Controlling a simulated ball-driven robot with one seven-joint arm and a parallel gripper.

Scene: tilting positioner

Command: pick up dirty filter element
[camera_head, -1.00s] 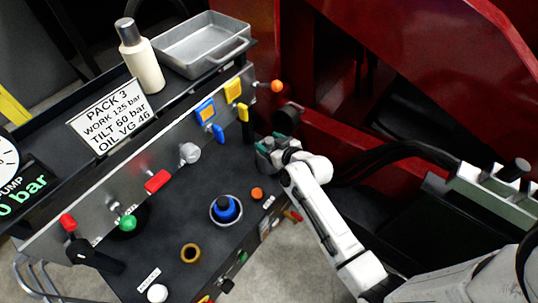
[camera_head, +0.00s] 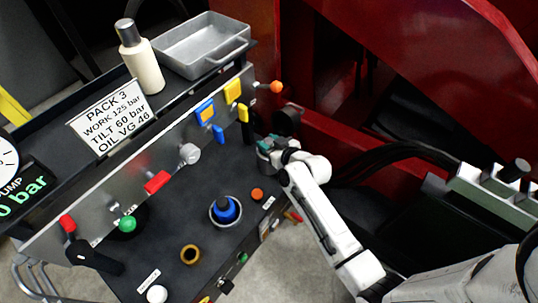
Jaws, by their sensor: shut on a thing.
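My gripper (camera_head: 264,146) is at the right end of the black control bench, just below a dark round cylinder (camera_head: 287,119). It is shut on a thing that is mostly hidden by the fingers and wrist. I take this for the dirty filter element, but its shape and colour do not show clearly. I cannot tell whether the dark cylinder touches the gripper or stands behind it.
The black bench top carries a blue knob (camera_head: 225,209) in a metal ring, a brass ring (camera_head: 190,254) and several levers. A grey metal tray (camera_head: 200,45) and a cream bottle (camera_head: 141,58) stand on the upper shelf. A red frame (camera_head: 430,50) rises behind.

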